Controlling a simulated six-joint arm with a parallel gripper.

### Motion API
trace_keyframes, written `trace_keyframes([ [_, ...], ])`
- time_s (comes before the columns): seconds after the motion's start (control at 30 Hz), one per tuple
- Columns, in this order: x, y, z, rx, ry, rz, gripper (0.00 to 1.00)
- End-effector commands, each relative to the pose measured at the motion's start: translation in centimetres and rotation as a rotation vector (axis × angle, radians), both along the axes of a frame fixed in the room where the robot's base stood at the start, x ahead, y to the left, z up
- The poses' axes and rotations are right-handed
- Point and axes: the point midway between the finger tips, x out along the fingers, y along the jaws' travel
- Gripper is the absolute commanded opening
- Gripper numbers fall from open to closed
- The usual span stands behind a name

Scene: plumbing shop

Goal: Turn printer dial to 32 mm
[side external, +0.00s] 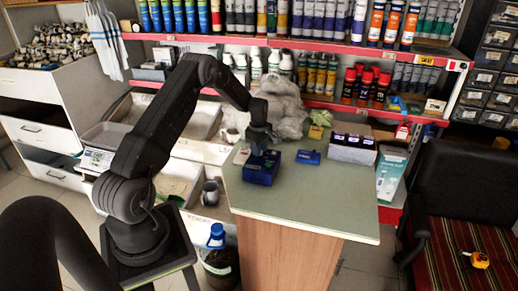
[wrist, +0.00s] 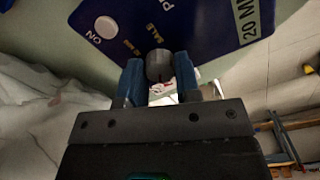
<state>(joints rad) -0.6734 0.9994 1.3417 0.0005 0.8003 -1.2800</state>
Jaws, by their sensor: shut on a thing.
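The printer is a dark blue box (side external: 261,170) on the counter in the side external view. Its blue top (wrist: 195,25) fills the upper part of the wrist view, with a white round "ON" button, a "20 MM" label and yellow lettering including "SALE". The grey dial (wrist: 159,65) sits between the blue fingers of my gripper (wrist: 160,82), which is shut on it. Small orange lettering beside the dial is too blurred to read surely. In the side external view my gripper (side external: 262,148) comes down onto the box from above and hides the dial.
The counter (side external: 310,205) is clear in front of the printer. A small blue box (side external: 308,157) lies to its right, and a carton (side external: 352,150) stands farther right. A crumpled pale bag (side external: 285,105) is behind. Red-edged shelves with tubes and bottles line the back.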

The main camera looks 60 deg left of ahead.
Motion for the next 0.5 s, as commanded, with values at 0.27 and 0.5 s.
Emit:
trace_keyframes([
  [0.27, 0.01, 0.00, 0.04, 0.000, 0.000, -0.108, 0.07],
  [0.5, 0.01, -0.01, 0.05, -0.001, 0.000, -0.306, 0.07],
])
